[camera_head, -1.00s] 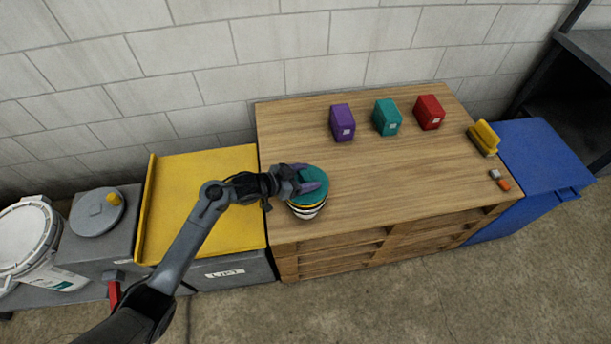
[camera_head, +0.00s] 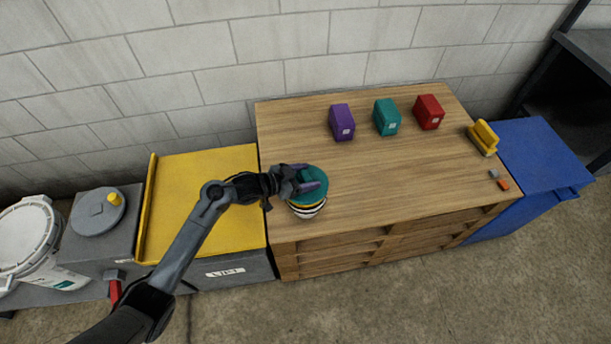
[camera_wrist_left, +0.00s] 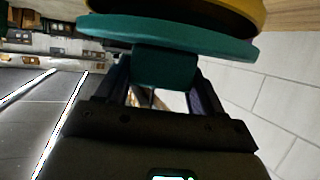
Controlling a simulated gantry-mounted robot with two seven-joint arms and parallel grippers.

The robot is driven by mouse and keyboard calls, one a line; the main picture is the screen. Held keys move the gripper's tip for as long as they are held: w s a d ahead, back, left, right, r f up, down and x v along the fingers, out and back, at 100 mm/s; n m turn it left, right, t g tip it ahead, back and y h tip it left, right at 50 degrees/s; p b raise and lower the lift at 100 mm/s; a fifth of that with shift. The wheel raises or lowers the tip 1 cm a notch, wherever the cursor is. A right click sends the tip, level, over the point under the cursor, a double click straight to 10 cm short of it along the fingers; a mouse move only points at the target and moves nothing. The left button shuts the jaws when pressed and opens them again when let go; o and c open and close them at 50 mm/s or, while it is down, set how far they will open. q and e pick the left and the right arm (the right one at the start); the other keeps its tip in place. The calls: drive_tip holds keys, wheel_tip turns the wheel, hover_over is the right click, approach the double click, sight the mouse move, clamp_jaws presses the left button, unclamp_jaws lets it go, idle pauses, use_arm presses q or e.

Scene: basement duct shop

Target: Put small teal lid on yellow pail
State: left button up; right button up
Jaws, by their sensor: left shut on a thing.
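My left gripper (camera_head: 306,182) is shut on the knob of the teal lid (camera_head: 318,174), near the front left of the wooden bench. In the left wrist view, the teal lid (camera_wrist_left: 165,36) spans the top, with its knob (camera_wrist_left: 165,68) between the fingers (camera_wrist_left: 165,82). The yellow pail (camera_head: 304,208) is right under the lid and mostly hidden by it; light and dark bands show below. In the wrist view, a dark band lies between the lid and the yellow pail (camera_wrist_left: 258,12). I cannot tell whether they touch. My right gripper is out of view.
Purple (camera_head: 342,122), teal (camera_head: 386,116) and red (camera_head: 429,112) boxes stand at the back of the wooden bench (camera_head: 400,180). A yellow object (camera_head: 483,138) and small orange piece (camera_head: 503,184) lie at right. A yellow-topped bin (camera_head: 185,185) adjoins at left. The bench middle is clear.

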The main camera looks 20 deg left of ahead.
use_arm(q)
drive_tip(key=shift+f+b, duration=0.35)
drive_tip(key=shift+f, duration=0.25)
drive_tip(key=o, duration=0.8)
drive_tip(key=shift+c, duration=0.2)
drive_tip(key=p+v, duration=0.3)
drive_tip(key=shift+r, duration=0.2)
drive_tip(key=p+v, duration=0.7)
drive_tip(key=v, duration=0.1)
drive_tip(key=shift+f, duration=0.15)
